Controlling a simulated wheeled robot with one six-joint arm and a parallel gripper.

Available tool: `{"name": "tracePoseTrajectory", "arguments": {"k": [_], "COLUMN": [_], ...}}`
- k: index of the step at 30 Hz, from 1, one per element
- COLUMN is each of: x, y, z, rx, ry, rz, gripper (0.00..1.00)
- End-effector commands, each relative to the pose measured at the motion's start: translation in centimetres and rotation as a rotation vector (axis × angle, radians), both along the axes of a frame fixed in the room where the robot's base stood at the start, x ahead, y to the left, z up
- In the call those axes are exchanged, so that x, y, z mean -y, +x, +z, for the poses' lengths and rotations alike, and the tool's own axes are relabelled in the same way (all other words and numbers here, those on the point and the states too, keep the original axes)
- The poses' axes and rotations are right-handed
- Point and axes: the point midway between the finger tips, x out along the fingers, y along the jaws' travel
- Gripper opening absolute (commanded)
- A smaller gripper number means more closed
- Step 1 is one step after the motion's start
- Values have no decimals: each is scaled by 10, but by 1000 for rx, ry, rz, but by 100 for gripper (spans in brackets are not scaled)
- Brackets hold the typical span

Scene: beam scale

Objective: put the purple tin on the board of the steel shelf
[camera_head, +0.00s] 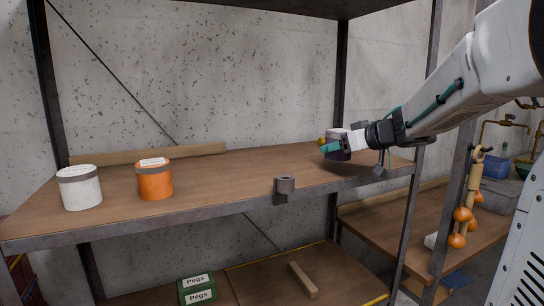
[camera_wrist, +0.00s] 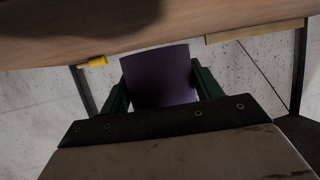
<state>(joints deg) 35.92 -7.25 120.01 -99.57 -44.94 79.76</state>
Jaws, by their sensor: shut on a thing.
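The purple tin (camera_head: 338,136) is at the right end of the steel shelf's wooden board (camera_head: 225,178) in the head view. My gripper (camera_head: 333,147) is shut on it, with a teal finger across its side. In the wrist view the tin (camera_wrist: 158,75) fills the gap between the two dark green fingers, and the board (camera_wrist: 190,22) spans the top of the picture. The tin looks about upright. I cannot tell whether its base touches the board or hangs just above it.
A white tin (camera_head: 79,188) and an orange tin (camera_head: 154,181) stand on the board's left part. A small yellow thing (camera_head: 322,141) is just behind the purple tin. The board's middle is clear. Steel posts (camera_head: 408,215) stand at the right.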

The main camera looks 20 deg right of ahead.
Motion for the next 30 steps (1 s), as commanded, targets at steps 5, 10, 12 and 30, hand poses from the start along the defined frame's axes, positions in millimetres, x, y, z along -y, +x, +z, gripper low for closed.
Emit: {"name": "tracePoseTrajectory", "arguments": {"k": [5, 10, 12, 30], "x": [0, 0, 0, -1], "y": [24, 28, 28, 27], "z": [-2, -17, -27, -41], "rx": [1, -2, -1, 0], "ry": [-1, 2, 2, -1], "rz": [3, 2, 2, 4], "gripper": [32, 32, 32, 86]}}
